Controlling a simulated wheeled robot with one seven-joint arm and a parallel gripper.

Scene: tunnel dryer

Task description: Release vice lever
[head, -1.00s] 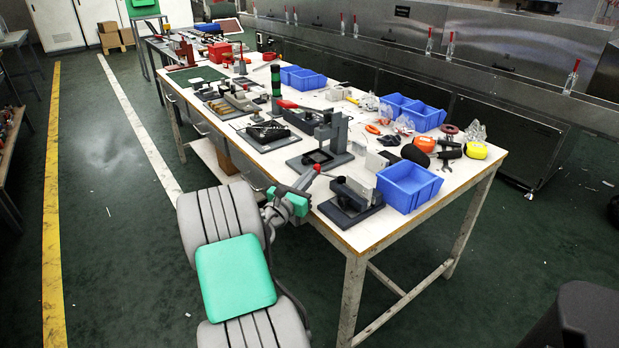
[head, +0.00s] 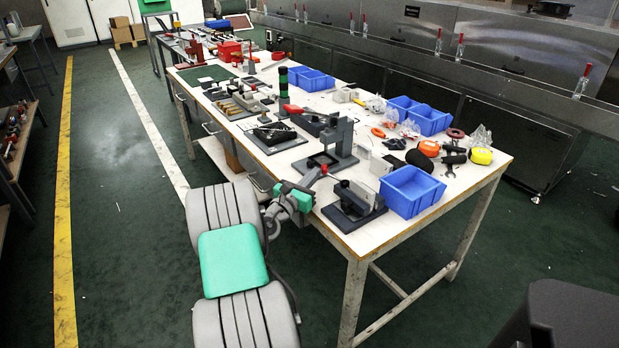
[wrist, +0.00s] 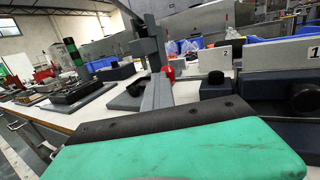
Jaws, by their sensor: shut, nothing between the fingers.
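My gripper (head: 318,174), a grey bar with a red tip beyond a green pad, is at the bench's near edge; the red tip also shows in the wrist view (wrist: 168,73). The fingers are together and hold nothing. A dark vice-like fixture (head: 346,214) with a pale plate stands just right of the gripper, apart from it. In the wrist view, this dark fixture (wrist: 268,88) has round black knobs and pale plates marked 1 and 2. A taller dark stand (head: 343,140) is behind the gripper. I cannot make out which part is the vice lever.
The white bench (head: 365,238) is crowded. A blue bin (head: 412,190) stands right of the fixture, with tools and a yellow tape measure (head: 481,156) behind it. More blue bins and fixtures stand farther back. The floor left of the bench is clear.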

